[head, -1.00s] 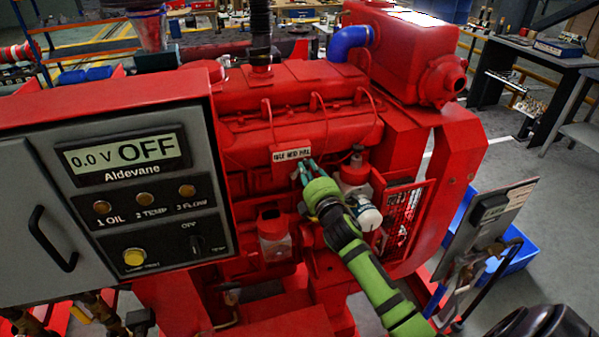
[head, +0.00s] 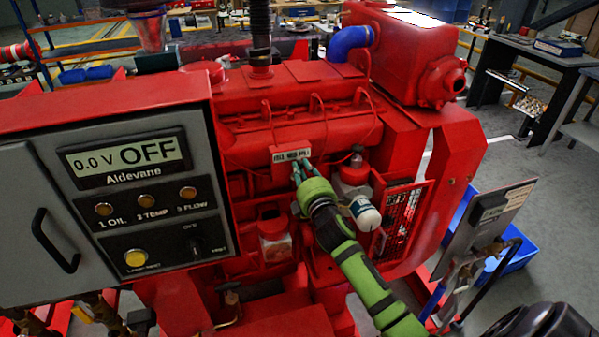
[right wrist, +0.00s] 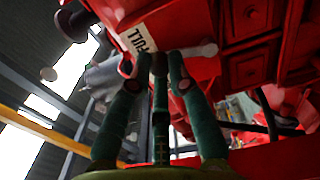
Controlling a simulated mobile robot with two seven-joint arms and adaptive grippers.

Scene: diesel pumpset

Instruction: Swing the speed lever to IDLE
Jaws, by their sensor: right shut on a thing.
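The label plate (head: 291,155) reading IDLE, MID and FULL is on the side of the red engine (head: 300,110). My right gripper (head: 299,170) is just below the plate, with its green fingers pointing up at it. The speed lever is hidden behind the fingers in the head view. In the right wrist view my gripper (right wrist: 155,75) has its fingertips close together around a small part under the plate (right wrist: 139,38), where FULL can be read. A grey, round-ended rod (right wrist: 195,50) shows beside the fingertips. My left gripper is not in view.
A grey control panel (head: 130,215) with an OFF display stands at left. A white filter canister (head: 364,212) sits right beside my right wrist. A blue hose (head: 350,40) and red tank are above. A tilted grey plate (head: 490,220) and blue bin (head: 515,258) are at right.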

